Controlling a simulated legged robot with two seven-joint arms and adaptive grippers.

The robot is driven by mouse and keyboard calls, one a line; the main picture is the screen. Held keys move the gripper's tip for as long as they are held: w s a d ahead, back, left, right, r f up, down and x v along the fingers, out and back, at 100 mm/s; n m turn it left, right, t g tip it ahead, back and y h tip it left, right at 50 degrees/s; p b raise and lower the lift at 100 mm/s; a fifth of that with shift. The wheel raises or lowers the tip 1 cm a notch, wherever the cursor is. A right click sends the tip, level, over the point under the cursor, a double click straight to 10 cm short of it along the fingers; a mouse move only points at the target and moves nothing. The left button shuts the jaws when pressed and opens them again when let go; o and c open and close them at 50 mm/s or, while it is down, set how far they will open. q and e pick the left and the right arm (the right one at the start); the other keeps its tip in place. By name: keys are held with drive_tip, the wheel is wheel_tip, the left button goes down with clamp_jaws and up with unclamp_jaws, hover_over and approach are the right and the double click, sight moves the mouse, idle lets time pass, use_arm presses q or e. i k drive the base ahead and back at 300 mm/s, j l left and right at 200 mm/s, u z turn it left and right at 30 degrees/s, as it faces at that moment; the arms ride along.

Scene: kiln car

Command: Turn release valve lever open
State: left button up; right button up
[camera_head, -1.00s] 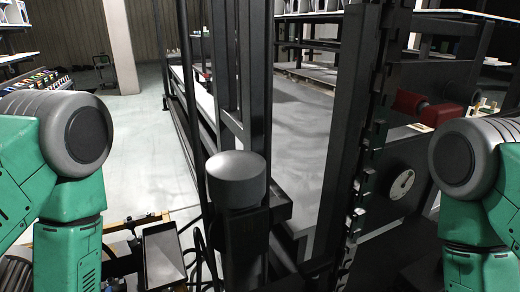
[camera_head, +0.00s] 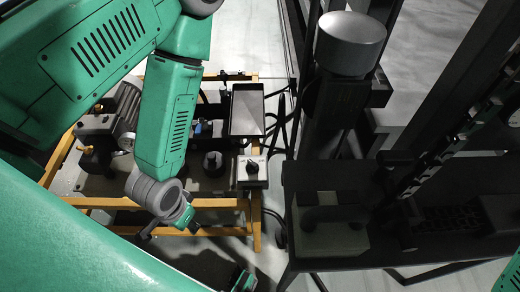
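I cannot single out the release valve lever for certain. A small grey box (camera_head: 252,180) with a black knob (camera_head: 253,167) on top is on the yellow-framed unit (camera_head: 215,203). Another dark round knob (camera_head: 213,160) stands to its left. My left arm reaches down from the upper left over this unit. My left gripper (camera_head: 188,222) shows only as small dark parts below the grey wrist, left of and below the grey box and apart from it. Its finger opening is unclear. My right gripper is not in view; only a sliver of green shows at the right edge.
A flat dark-edged panel (camera_head: 247,112) stands behind the grey box. A dark post with a grey round cap (camera_head: 350,43) rises to the right, with cables beside it. A dark metal table (camera_head: 430,240) with a block with a handle (camera_head: 332,230) fills the lower right.

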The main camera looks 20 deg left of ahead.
sight(198, 128)
drive_tip(key=k+j+u, duration=0.15)
drive_tip(key=u, duration=0.15)
drive_tip(key=k+j+u, duration=0.25)
drive_tip(key=j, duration=0.15)
drive_tip(key=j+u, duration=0.3)
drive_tip(key=i+z, duration=0.2)
drive_tip(key=z, duration=0.85)
